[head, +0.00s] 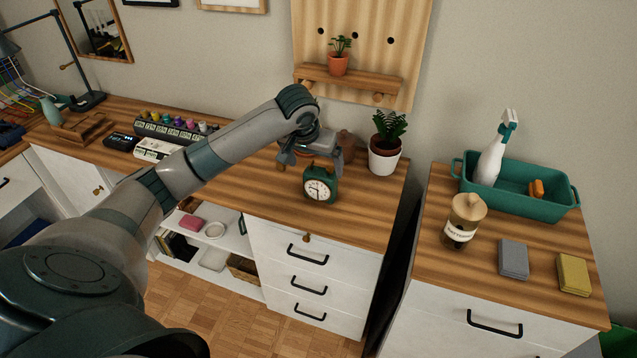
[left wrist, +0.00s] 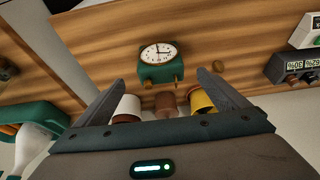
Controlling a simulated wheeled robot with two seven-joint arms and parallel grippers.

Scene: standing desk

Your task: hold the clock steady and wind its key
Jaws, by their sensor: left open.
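The green clock (head: 320,187) with a white round face stands on the wooden desk top, its face turned toward me. It also shows in the left wrist view (left wrist: 160,73), ahead of and between my fingers, with small brass-coloured parts at its lower edge there. I cannot make out a winding key for certain. My left gripper (head: 312,161) is over the desk just behind and above the clock in the head view. Its two fingers are spread wide and hold nothing; the clock looks apart from them. My right gripper is in neither view.
A plant in a white pot (head: 384,158) stands right of the clock. A wooden shelf (head: 350,80) with a potted plant hangs behind. A row of coloured bottles (head: 178,124) sits left. A gap separates the desk from the right cabinet with a jar (head: 463,220) and teal bin (head: 530,206).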

